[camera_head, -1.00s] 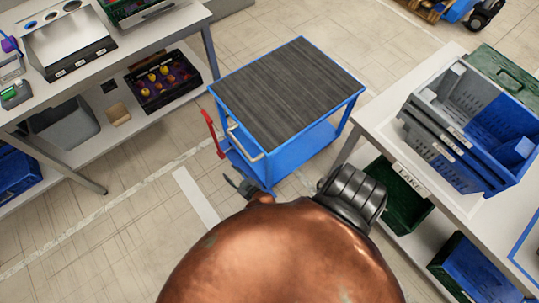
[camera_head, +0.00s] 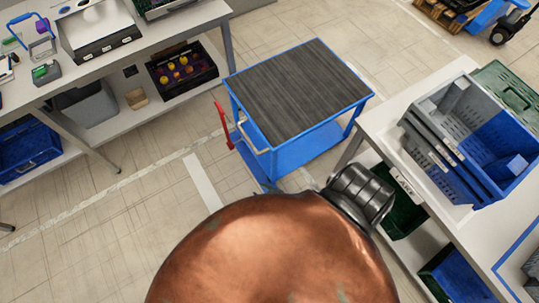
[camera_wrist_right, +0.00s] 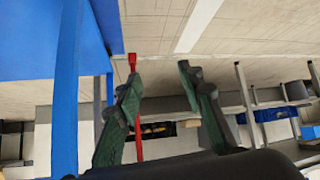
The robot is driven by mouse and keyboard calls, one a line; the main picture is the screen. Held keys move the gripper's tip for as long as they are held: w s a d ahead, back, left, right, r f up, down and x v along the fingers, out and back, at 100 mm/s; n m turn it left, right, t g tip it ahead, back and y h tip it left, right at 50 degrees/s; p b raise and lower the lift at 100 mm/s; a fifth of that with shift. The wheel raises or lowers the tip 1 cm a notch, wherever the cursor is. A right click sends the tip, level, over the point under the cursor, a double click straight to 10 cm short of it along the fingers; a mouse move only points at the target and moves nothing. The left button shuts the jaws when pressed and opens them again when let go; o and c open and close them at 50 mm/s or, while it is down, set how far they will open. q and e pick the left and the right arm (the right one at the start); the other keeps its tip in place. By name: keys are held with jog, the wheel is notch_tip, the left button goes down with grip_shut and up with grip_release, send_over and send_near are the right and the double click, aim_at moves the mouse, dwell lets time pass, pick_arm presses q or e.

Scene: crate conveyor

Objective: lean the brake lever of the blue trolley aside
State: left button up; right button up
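The blue trolley (camera_head: 298,90) stands on the floor in the middle of the head view, with a dark ribbed top and a pale handle (camera_head: 252,136) at its left end. Its red brake lever (camera_head: 222,124) stands near upright and slightly tilted beside that handle. In the right wrist view the lever (camera_wrist_right: 138,138) shows close by the left finger, partly behind it; I cannot tell whether they touch. My right gripper (camera_wrist_right: 160,78) is open, its two green-black fingers apart. In the head view my copper-coloured arm hides it. The blue trolley frame (camera_wrist_right: 68,90) fills the wrist view's left side. My left gripper is not in view.
A workbench (camera_head: 140,38) with trays stands at the upper left, a dark box of yellow items (camera_head: 183,70) on its shelf. A table (camera_head: 385,120) with grey-blue crates (camera_head: 455,135) stands at the right. The floor left of the trolley is clear.

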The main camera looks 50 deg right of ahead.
jog(key=shift+g, duration=0.6)
jog(key=shift+s+d+f+p, duration=0.1)
jog(key=shift+s+f+p, duration=0.1)
jog(key=shift+s, duration=0.6)
jog(key=shift+s+a+f+p, duration=0.1)
jog(key=shift+s+f+p, duration=0.05)
jog(key=shift+s, duration=0.7)
jog(key=shift+s+d+f+p, duration=0.1)
jog(key=shift+s+f+p, duration=0.1)
jog(key=shift+s, duration=0.6)
